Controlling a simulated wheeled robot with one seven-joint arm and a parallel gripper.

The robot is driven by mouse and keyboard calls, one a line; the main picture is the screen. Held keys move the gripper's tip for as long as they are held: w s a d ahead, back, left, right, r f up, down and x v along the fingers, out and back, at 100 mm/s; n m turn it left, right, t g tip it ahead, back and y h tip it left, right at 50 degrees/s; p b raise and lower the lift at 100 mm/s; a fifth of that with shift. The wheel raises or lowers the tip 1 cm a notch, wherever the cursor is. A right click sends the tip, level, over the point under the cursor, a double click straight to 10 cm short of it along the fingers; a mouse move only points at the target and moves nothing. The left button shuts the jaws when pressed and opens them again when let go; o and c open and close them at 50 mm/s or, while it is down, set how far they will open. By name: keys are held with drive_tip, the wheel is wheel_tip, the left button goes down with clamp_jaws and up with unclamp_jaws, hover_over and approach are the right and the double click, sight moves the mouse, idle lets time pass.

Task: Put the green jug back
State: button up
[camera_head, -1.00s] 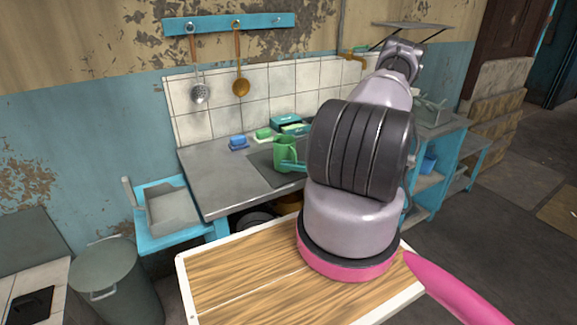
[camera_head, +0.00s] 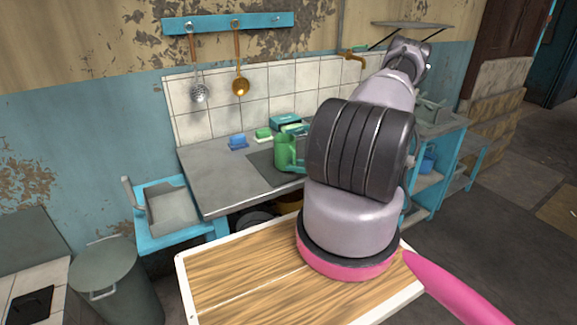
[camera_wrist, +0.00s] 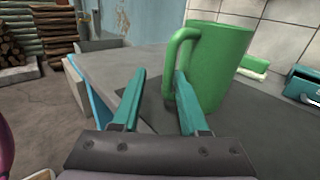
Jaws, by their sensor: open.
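The green jug (camera_head: 284,151) stands upright on the dark mat (camera_head: 264,170) on the grey counter, partly hidden by my arm in the head view. In the wrist view the jug (camera_wrist: 218,62) is large and close, with its handle on its left side. My gripper (camera_wrist: 160,78) is open, with teal fingers spread apart. The right finger is close to the jug's handle; I cannot tell whether it touches. The left finger is over the counter, left of the handle. Nothing shows between the fingertips. The head view hides most of my gripper behind my arm.
A blue sponge (camera_head: 238,142), a green sponge (camera_head: 263,134) and a teal box (camera_head: 286,121) sit near the tiled wall behind the jug. A ladle (camera_head: 240,87) and skimmer (camera_head: 198,94) hang above. The counter's left part (camera_head: 212,178) is clear.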

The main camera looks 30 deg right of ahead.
drive_tip(key=v, duration=0.9)
drive_tip(key=a+r+n+g+h, duration=0.1)
drive_tip(key=a+r+n+g, duration=0.3)
drive_tip(key=r, duration=0.5)
drive_tip(key=w+a+r+n+g+h, duration=0.1)
drive_tip(key=a+r+n+g+h, duration=0.15)
drive_tip(key=a+r+n, duration=0.4)
drive_tip(key=a+r+n+g+h, duration=0.1)
drive_tip(key=a+r+n+g, duration=0.3)
drive_tip(key=r, duration=0.7)
drive_tip(key=s+a+r+n+t+h, duration=0.3)
drive_tip(key=s+a+r, duration=0.2)
drive_tip(key=r, duration=0.5)
drive_tip(key=s+a+r+n+t+h, duration=0.3)
drive_tip(key=s+a+r, duration=0.3)
drive_tip(key=s+r, duration=0.4)
drive_tip(key=shift+n+h, duration=0.55)
drive_tip(key=shift+n, duration=0.2)
drive_tip(key=shift+r, duration=0.1)
